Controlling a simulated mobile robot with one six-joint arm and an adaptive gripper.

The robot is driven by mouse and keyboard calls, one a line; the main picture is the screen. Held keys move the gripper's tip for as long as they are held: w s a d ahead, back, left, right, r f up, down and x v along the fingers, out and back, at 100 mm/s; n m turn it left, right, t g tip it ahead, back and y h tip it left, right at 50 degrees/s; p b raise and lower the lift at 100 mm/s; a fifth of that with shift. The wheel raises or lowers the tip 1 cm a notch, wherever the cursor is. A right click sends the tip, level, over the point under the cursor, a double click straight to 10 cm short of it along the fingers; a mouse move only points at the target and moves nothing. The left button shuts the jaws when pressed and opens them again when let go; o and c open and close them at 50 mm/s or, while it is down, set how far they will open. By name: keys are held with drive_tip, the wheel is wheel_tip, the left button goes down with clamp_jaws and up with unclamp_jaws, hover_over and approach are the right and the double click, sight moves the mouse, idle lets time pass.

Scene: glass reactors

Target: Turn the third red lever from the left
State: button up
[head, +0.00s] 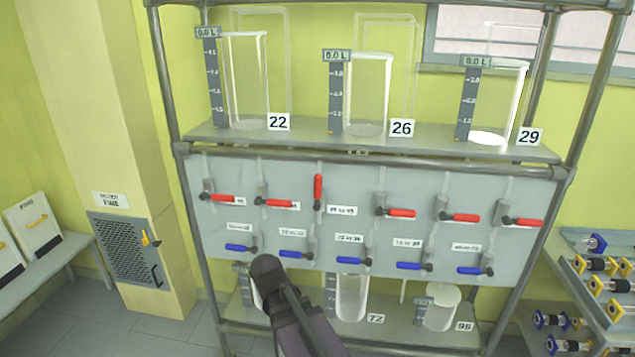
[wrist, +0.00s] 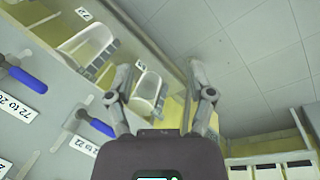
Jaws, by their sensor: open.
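The third red lever from the left (head: 318,188) is on the grey valve panel (head: 255,180) in the head view. It stands upright, while the other red levers lie roughly horizontal. My arm reaches up from the bottom of the head view and ends low, in front of the panel's lower edge, below and left of that lever. My gripper (wrist: 160,78) shows in the wrist view with its two fingers spread apart and nothing between them. No red lever shows in the wrist view.
Glass cylinders (head: 368,95) stand on the shelf above, others below. A rack frame (head: 165,90) surrounds the panel. A side table (head: 585,290) with parts is at right.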

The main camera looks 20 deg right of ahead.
drive_tip(key=w+d+r+n+h+p, duration=0.2)
drive_tip(key=w+d+r+n+h, duration=0.2)
drive_tip(key=w, duration=0.2)
drive_tip(key=n+t+h+p, duration=0.3)
drive_tip(key=n+h, duration=0.8)
drive_tip(key=n, duration=0.2)
approach(315, 185)
drive_tip(key=a, duration=0.2)
drive_tip(key=shift+s+a, duration=0.25)
drive_tip(key=shift+a, duration=0.05)
drive_tip(key=w+d, duration=0.1)
drive_tip(key=d, duration=0.8)
drive_tip(key=w+d, duration=0.1)
drive_tip(key=d, duration=0.3)
drive_tip(key=shift+w+d, duration=0.3)
